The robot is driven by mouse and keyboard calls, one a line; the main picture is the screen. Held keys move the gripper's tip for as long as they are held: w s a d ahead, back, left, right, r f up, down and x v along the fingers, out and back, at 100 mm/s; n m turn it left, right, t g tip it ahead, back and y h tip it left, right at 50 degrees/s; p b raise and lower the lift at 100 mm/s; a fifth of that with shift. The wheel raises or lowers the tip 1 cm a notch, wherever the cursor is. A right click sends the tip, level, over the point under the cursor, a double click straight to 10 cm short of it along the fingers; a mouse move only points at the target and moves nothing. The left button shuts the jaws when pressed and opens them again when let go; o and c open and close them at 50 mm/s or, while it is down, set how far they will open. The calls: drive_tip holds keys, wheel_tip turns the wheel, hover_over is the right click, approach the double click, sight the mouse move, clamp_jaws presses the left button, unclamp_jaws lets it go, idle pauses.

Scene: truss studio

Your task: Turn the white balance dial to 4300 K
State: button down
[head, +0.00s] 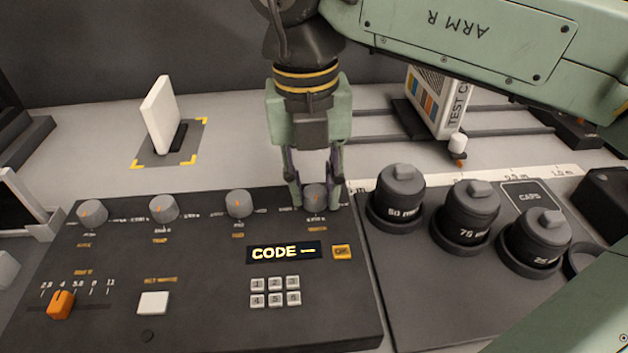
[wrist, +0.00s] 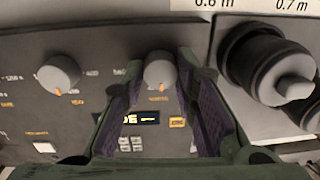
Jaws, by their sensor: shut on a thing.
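The dark control panel (head: 200,320) carries a row of several grey dials along its back edge. My gripper (head: 316,196) points down and is shut on the rightmost dial (head: 315,190), one finger on each side. In the wrist view this dial (wrist: 160,72) sits between the fingers, with its orange pointer mark toward the bottom of the picture. The label under it is too small to read surely, and the scale around it is partly hidden by the fingers. The neighbouring dial (wrist: 59,74) stands clear to the left, also with an orange mark.
The panel also has a display reading "CODE" (head: 285,252), an orange OK key (head: 342,252), a number keypad (head: 275,291), an orange slider (head: 61,304) and a white button (head: 153,302). Several black lens-like cylinders, one marked 50 mm (head: 399,196), stand close to the right.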

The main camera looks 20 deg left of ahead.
sight(311, 192)
drive_tip(key=c, duration=1.3)
unclamp_jaws()
drive_tip(key=shift+r, duration=0.15)
drive_tip(key=r, duration=0.7)
drive_tip(key=shift+a+r, duration=0.15)
drive_tip(key=shift+a, duration=0.05)
drive_tip(key=shift+s, duration=0.1)
